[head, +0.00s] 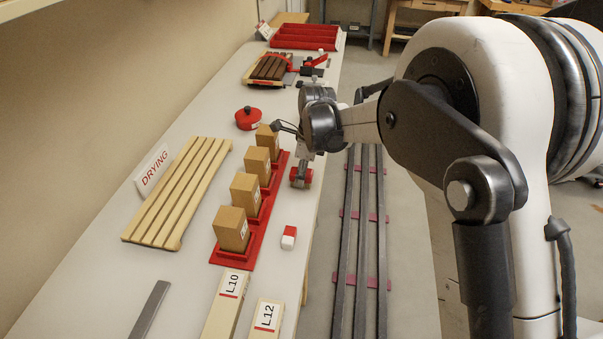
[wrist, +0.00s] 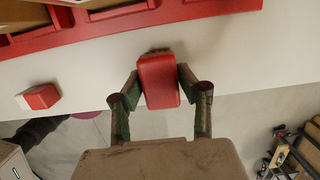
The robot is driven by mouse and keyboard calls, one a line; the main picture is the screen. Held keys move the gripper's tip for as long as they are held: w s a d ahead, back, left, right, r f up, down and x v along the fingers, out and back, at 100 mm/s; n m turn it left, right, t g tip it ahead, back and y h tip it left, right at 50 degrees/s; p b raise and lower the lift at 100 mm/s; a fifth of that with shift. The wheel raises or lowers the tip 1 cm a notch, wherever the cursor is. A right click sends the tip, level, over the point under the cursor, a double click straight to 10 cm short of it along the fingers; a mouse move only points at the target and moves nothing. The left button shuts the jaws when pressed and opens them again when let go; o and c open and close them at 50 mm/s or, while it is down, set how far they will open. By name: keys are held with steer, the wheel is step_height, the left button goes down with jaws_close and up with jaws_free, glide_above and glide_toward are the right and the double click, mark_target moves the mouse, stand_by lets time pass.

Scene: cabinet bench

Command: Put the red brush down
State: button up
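The red brush (wrist: 158,82) is a rounded red block between my gripper's two fingers (wrist: 159,88) in the wrist view. Both fingers close against its sides, and a little brown shows at its far end. In the head view the brush (head: 307,177) is at my gripper (head: 300,172), beside the bench's front edge, right of the red tray. I cannot tell whether its underside touches the bench top (head: 195,262).
Several tan blocks (head: 232,229) stand on a red tray (head: 222,258) left of my gripper. A red-and-white block (head: 289,237) lies nearer. A slatted wooden rack (head: 180,192) with a DRYING sign (head: 154,170) and a red pot (head: 248,118) lie beyond the tray. Labelled planks (head: 226,303) lie in front.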

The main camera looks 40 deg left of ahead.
mark_target(308, 173)
steer(key=o, duration=0.3)
steer(key=shift+o, duration=0.2)
steer(key=shift+r, duration=0.1)
step_height(308, 173, up, 12)
steer(key=d, duration=0.1)
steer(key=shift+w+d, duration=0.35)
steer(key=d+r+n+t, duration=0.15)
steer(key=d+r, duration=0.25)
steer(key=d, duration=0.7)
steer(key=d+r+n+t, duration=0.15)
steer(key=d+r, duration=0.25)
steer(key=d, duration=0.7)
steer(key=d+r+n+t, duration=0.1)
steer(key=d+r+n, duration=0.3)
steer(key=d, duration=0.6)
steer(key=s+d+f+n+t, duration=0.1)
steer(key=s+d+n, duration=0.1)
steer(key=s+d, duration=0.3)
steer(key=s+d+f+n+t+h, duration=0.1)
steer(key=s+d, duration=0.4)
steer(key=d, duration=0.7)
steer(key=s+d+f+n+t, duration=0.2)
steer(key=s+d, duration=0.3)
steer(key=d, duration=0.3)
steer(key=shift+s+d+f+n+h, duration=0.15)
steer(key=shift+s+n+h, duration=0.15)
steer(key=shift+s+n, duration=0.1)
